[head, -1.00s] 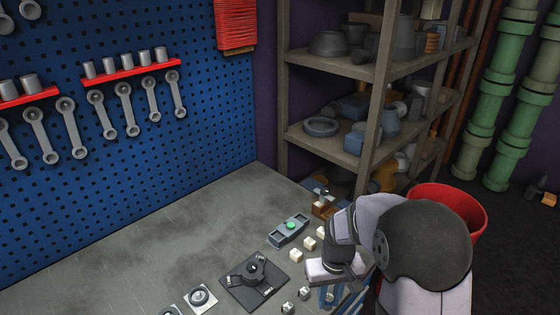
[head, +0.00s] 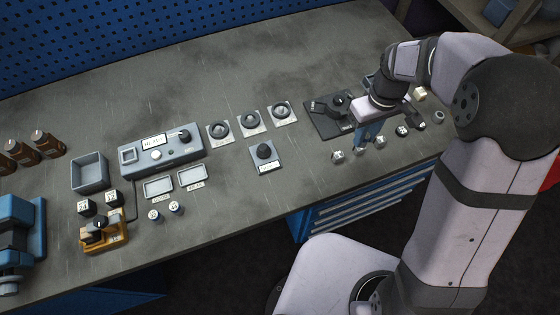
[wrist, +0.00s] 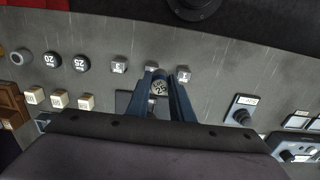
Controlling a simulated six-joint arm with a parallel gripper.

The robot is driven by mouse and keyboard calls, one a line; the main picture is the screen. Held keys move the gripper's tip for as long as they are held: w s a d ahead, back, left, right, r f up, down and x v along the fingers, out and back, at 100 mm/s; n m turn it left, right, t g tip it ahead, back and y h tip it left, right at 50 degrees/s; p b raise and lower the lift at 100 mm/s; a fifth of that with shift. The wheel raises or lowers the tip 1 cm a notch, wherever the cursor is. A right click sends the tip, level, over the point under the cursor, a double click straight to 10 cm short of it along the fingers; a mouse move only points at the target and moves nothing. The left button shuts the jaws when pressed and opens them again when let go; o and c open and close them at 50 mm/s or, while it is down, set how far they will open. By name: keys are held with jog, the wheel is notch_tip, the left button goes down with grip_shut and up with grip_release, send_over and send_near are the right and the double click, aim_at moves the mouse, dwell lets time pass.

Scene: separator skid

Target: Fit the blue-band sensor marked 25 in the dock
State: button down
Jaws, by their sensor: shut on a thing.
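My gripper (wrist: 160,88) points down over the workbench near its front edge. It is shut on a small round piece (wrist: 158,86) with a dark, white-marked top. Its marking looks like 25, but is not sharp, and its band colour is hidden. In the head view my gripper (head: 364,136) is beside a black plate (head: 315,122) with an armed round fixture. Two small blue-banded cylinders (head: 154,216) (head: 175,208) stand far left. I cannot tell which fixture is the dock.
Pale blocks (wrist: 59,100) lie farther back. A knob plate (head: 265,158), round dials (head: 249,121) and a grey control box (head: 160,145) are to the left. The back of the bench is clear.

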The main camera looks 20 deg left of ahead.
jog(key=s+a+n+b, duration=0.2)
jog(key=s+a+n, duration=0.3)
jog(key=a+n, duration=0.45)
jog(key=s+a+n+b, duration=0.2)
jog(key=s+a+n, duration=0.45)
jog(key=a, duration=0.65)
jog(key=s+a+r+n+b, duration=0.2)
jog(key=s+a+n, duration=0.45)
jog(key=s, duration=0.25)
jog(key=s+a+r+n+b, duration=0.1)
jog(key=s+a+n+b, duration=0.1)
jog(key=s+a+n, duration=0.45)
jog(key=shift+s+d+f+p, duration=0.35)
jog(key=shift+f+p, duration=0.2)
jog(key=shift+f, duration=1.1)
jog(key=shift+s+d+f+p, duration=0.35)
jog(key=shift+f+p, duration=0.25)
jog(key=shift+f, duration=1.1)
jog(key=shift+s+d+f+p, duration=0.35)
jog(key=shift+f+p, duration=0.2)
jog(key=shift+f, duration=1.1)
jog(key=shift+f, duration=0.15)
jog(key=c, duration=1.6)
grip_release()
jog(key=shift+o, duration=0.2)
